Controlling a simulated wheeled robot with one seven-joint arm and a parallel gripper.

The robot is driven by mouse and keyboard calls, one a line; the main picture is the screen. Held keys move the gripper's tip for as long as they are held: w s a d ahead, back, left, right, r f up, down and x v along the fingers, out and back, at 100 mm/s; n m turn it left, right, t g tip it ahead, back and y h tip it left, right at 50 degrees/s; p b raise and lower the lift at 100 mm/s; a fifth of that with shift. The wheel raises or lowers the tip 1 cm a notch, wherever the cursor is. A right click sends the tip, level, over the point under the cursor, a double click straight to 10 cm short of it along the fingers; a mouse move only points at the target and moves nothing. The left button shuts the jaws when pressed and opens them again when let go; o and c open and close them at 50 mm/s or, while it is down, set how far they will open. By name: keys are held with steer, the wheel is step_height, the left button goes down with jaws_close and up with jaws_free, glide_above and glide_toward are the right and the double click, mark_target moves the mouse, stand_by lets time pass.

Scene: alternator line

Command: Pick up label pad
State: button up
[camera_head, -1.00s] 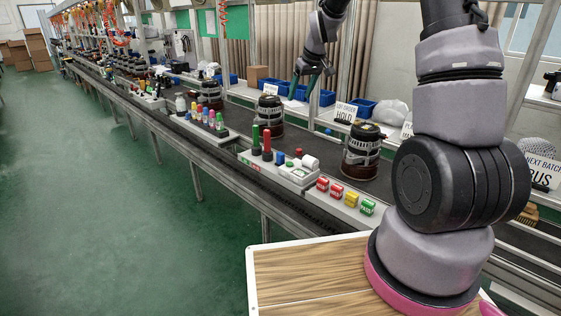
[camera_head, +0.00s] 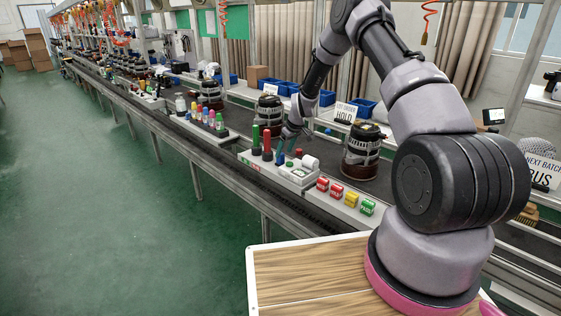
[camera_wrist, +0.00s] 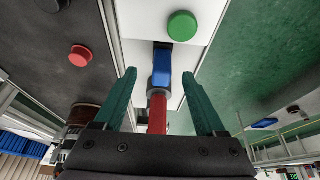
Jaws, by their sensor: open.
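No item is clearly marked as the label pad. The likeliest items are the small red, yellow and green labelled blocks (camera_head: 351,199) in a row on the near ledge, or the white unit with a roll (camera_head: 310,162) beside them; I cannot tell which. My gripper (camera_head: 290,136) is over the ledge, near the colored cylinders and left of the white unit. In the wrist view its two green fingers (camera_wrist: 158,78) are apart. A blue piece (camera_wrist: 162,66) and a red cylinder (camera_wrist: 157,112) show between them in the picture; neither is gripped.
Tall green (camera_head: 256,140) and red (camera_head: 267,142) cylinders stand on the ledge close to my gripper. A dark alternator (camera_head: 361,152) stands behind the labelled blocks, with a HOLD sign (camera_head: 345,112) behind it. Blue bins (camera_head: 326,98) line the back shelf. The green floor at left is clear.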

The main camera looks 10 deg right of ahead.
mark_target(281, 158)
steer(key=x, duration=0.5)
steer(key=shift+a+f, duration=0.1)
steer(key=shift+a, duration=0.05)
jaws_close()
